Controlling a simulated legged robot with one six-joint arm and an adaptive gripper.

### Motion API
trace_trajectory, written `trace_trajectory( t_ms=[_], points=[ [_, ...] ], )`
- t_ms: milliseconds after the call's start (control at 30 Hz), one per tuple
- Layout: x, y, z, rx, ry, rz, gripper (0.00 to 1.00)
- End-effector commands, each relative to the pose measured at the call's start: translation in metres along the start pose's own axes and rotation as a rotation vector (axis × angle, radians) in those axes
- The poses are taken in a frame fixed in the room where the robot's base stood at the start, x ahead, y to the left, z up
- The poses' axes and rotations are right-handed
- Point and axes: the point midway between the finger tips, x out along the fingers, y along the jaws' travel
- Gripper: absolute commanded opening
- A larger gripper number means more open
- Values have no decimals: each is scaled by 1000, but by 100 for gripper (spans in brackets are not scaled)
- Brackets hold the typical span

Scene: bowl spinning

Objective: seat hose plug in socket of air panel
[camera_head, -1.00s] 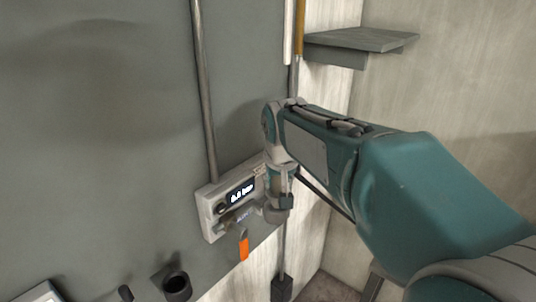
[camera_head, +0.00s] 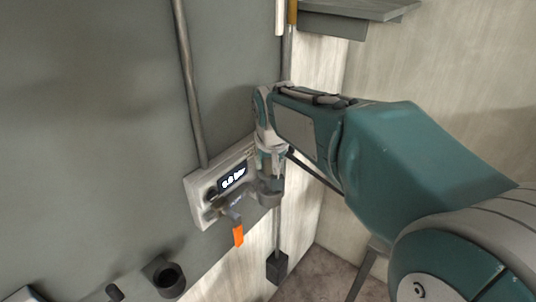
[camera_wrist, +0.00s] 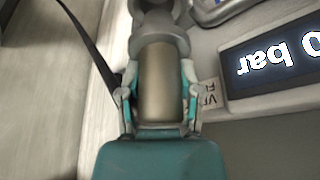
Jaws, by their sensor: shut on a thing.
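The air panel (camera_head: 202,205) is a pale box on the dark wall, left of my gripper in the head view, with a lit bar display (camera_head: 233,178). The display also shows in the wrist view (camera_wrist: 280,58). My gripper (camera_head: 268,178) is at the panel's right end. In the wrist view, my gripper (camera_wrist: 161,100) is shut on the hose plug (camera_wrist: 160,75), a brass-coloured cylinder between both fingers. The plug's far end meets a grey round part (camera_wrist: 150,38). The socket's mouth is hidden, so I cannot tell how deep the plug sits.
An orange-handled lever (camera_head: 238,236) hangs at the panel's lower front. A dark round holder (camera_head: 168,276) is on the wall at lower left. A vertical pipe (camera_head: 190,85) runs down to the panel. A grey shelf (camera_head: 345,18) juts out at upper right.

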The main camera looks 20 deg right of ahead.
Motion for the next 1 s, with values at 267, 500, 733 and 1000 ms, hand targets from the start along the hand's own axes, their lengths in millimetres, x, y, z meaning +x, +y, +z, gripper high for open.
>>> trace_trajectory(
  t_ms=[267, 500, 733, 1000],
  points=[
    [18, -1, 8, -1, 0, 1, 0],
    [28, -1, 12, -1, 0, 1, 0],
    [30, -1, 13, -1, 1, 1, 0],
    [31, -1, 13, 0, 1, 1, 0]
  ],
)
